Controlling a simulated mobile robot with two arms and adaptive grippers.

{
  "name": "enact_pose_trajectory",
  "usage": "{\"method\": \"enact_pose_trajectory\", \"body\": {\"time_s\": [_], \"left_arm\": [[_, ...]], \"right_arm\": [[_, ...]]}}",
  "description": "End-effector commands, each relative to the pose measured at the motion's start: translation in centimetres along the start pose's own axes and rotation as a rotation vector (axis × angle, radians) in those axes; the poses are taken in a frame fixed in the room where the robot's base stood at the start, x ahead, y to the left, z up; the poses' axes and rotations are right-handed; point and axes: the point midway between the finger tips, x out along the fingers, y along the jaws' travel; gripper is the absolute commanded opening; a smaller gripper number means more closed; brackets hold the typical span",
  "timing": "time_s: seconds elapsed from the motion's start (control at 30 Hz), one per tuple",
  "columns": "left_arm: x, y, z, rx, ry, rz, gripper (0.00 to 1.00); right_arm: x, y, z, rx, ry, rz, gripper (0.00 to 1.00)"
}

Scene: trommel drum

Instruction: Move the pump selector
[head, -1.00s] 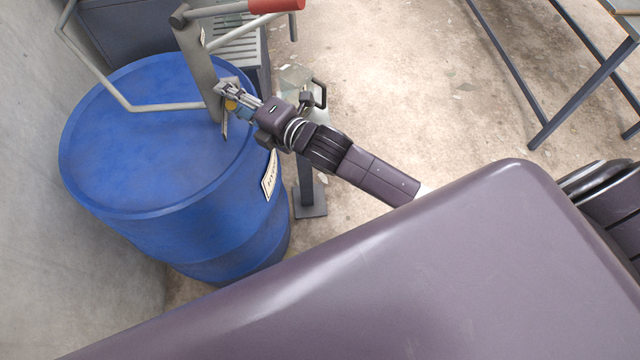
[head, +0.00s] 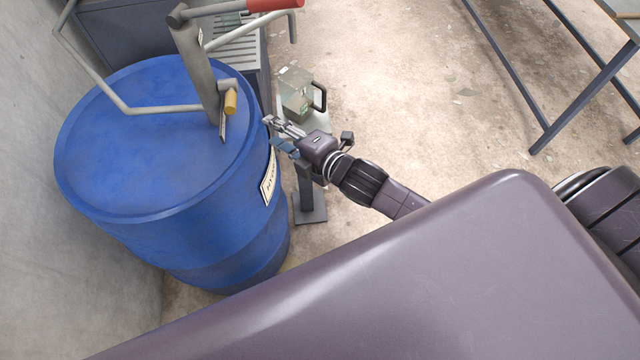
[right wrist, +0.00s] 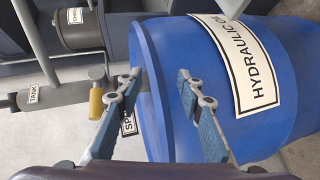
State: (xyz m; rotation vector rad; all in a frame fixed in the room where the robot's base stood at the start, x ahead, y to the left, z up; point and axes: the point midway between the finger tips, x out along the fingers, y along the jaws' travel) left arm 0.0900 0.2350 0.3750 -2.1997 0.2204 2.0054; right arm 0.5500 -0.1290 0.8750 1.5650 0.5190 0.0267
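The pump selector, a small yellow knob (head: 231,102), sticks out of the base of the grey hand pump (head: 196,70) on the blue drum (head: 150,150). It also shows in the right wrist view (right wrist: 96,103), left of my fingers, between a TANK label (right wrist: 33,95) and a partly hidden label starting with SP (right wrist: 129,122). My right gripper (head: 271,131) is beside the drum's right edge, to the right of and apart from the selector. In the right wrist view, its blue-padded fingers (right wrist: 157,90) are spread, with nothing held between them. My left gripper is not in view.
The pump has a red-gripped lever (head: 270,4) and a bent pipe over the drum lid. A table frame (head: 580,100) stands at the upper right. Concrete floor between is clear.

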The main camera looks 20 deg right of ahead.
Motion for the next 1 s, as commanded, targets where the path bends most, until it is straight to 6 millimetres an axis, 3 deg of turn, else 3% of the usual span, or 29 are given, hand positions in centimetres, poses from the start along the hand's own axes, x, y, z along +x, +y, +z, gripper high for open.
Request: {"method": "enact_pose_trajectory", "body": {"time_s": [0.47, 1.0], "left_arm": [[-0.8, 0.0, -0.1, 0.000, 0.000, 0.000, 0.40], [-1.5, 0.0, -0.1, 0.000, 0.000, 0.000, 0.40]], "right_arm": [[0.8, -8.9, 3.8, 0.219, -0.100, -0.141, 0.34], [-0.5, -19.0, 6.6, 0.456, -0.225, -0.281, 0.34]]}}
